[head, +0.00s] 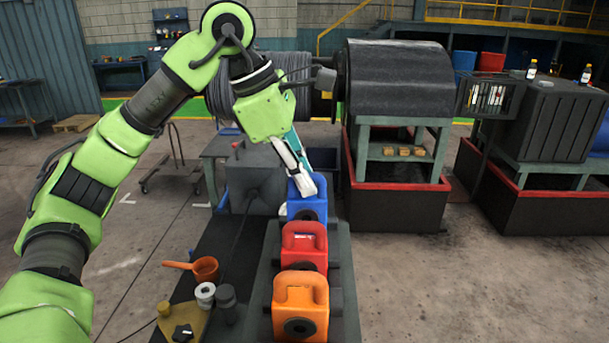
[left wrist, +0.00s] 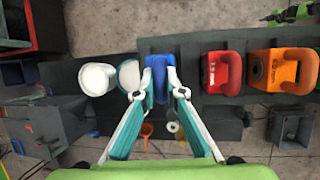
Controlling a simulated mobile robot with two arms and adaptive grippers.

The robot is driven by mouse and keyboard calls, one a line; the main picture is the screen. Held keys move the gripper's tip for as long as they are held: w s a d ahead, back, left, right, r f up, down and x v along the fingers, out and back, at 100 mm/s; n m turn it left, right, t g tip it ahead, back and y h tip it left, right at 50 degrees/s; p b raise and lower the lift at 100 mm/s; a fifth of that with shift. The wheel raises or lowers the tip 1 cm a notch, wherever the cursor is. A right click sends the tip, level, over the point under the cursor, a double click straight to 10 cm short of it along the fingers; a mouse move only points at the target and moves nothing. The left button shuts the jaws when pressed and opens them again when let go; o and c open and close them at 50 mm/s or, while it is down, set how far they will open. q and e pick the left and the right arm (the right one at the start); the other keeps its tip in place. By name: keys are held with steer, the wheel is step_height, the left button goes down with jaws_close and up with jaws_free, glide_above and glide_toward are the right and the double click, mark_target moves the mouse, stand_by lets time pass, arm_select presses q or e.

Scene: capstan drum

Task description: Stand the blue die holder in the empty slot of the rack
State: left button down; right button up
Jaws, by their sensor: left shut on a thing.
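The blue die holder (head: 307,208) is at the far end of the rack (head: 346,285), in line with the red die holder (head: 304,247) and the orange die holder (head: 300,306). My left gripper (head: 306,188) comes down from above, shut on the blue holder's upper part. In the left wrist view its two fingers (left wrist: 154,88) sit on either side of the blue holder (left wrist: 158,66), over the rack's left end. The blue holder looks upright. The slot under it is hidden, so I cannot tell whether it is seated or slightly above.
An orange ladle or cup (head: 206,269), a white spool (head: 205,294) and small dark parts lie on the bench left of the rack. White round containers (left wrist: 96,78) stand beyond the blue holder. A large dark drum machine (head: 400,85) stands behind.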

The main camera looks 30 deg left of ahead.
arm_select(q)
steer(key=shift+f+b, duration=0.15)
steer(key=shift+b, duration=0.15)
steer(key=shift+f+b, duration=0.65)
steer(key=shift+f, duration=0.3)
stand_by(0.4)
steer(key=c, duration=2)
jaws_free()
steer(key=shift+c, duration=0.2)
steer(key=shift+s, duration=0.1)
steer(key=o, duration=0.5)
steer(key=shift+f, duration=0.1)
